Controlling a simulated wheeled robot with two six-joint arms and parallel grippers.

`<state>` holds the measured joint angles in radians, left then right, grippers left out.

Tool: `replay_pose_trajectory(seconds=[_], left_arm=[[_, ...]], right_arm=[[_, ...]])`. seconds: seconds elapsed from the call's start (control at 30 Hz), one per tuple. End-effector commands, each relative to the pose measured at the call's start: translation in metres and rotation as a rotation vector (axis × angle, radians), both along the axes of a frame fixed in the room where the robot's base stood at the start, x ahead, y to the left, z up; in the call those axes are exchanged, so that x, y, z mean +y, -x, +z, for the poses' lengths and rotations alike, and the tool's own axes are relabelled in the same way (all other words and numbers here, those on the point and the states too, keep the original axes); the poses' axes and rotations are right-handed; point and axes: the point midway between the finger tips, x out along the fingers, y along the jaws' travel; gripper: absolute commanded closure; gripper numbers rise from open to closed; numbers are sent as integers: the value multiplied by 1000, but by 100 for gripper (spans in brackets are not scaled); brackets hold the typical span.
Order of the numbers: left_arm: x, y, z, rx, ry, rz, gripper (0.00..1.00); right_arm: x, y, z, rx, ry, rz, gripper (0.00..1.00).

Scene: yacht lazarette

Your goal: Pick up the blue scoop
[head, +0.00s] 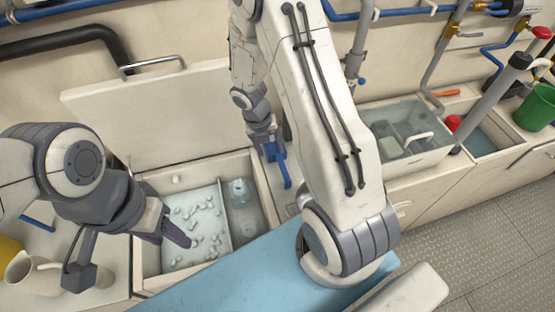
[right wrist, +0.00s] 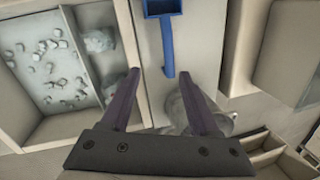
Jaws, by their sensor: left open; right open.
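The blue scoop (head: 286,178) lies on the pale counter strip just right of the open ice bin, partly hidden by my right arm. In the right wrist view the scoop (right wrist: 168,42) has its square pan at the top and its handle pointing down toward the jaws. My right gripper (right wrist: 160,74) is open and empty; the handle's end shows between its fingertips, with the gap in depth unclear. In the head view my right gripper (head: 266,142) is near the scoop, largely hidden by its arm. My left gripper (head: 134,256) is open and empty at the ice bin's left front.
The open bin (head: 146,262) holds loose ice cubes and a divided side compartment; its lid (head: 150,115) stands raised behind. A clear-covered bin (head: 405,140), a green bucket (head: 537,108) and pipes are at right. A white mug (head: 30,272) stands at left. A blue surface (head: 225,280) lies in front.

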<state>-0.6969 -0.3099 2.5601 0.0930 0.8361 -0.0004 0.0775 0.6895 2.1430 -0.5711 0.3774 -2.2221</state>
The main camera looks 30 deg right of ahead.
Motion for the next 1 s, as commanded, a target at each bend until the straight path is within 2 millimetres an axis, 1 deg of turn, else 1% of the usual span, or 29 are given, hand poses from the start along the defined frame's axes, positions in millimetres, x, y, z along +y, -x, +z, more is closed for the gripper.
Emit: replay_pose_trajectory(seconds=[0.03, 0.1, 0.23, 0.43, 0.67, 0.9, 1.0], left_arm=[[0, 0, -3, 0, 0, 0, 50], [0, 0, -4, 0, 0, 0, 50], [0, 0, -8, 0, 0, 0, 50], [0, 0, -21, 0, 0, 0, 50], [0, 0, -26, 0, 0, 0, 50], [0, 0, -42, 0, 0, 0, 50], [0, 0, -45, 0, 0, 0, 50]], right_arm=[[-10, 1, -15, 23, -6, 62, 38], [-19, 2, -25, 43, -11, 136, 38], [-27, 3, -43, 61, -17, 201, 38], [-33, 4, -75, 64, -18, 209, 38], [-36, 5, -92, 61, -18, 208, 38], [-43, 6, -128, 62, -18, 206, 38], [-44, 6, -135, 60, -17, 207, 38]])
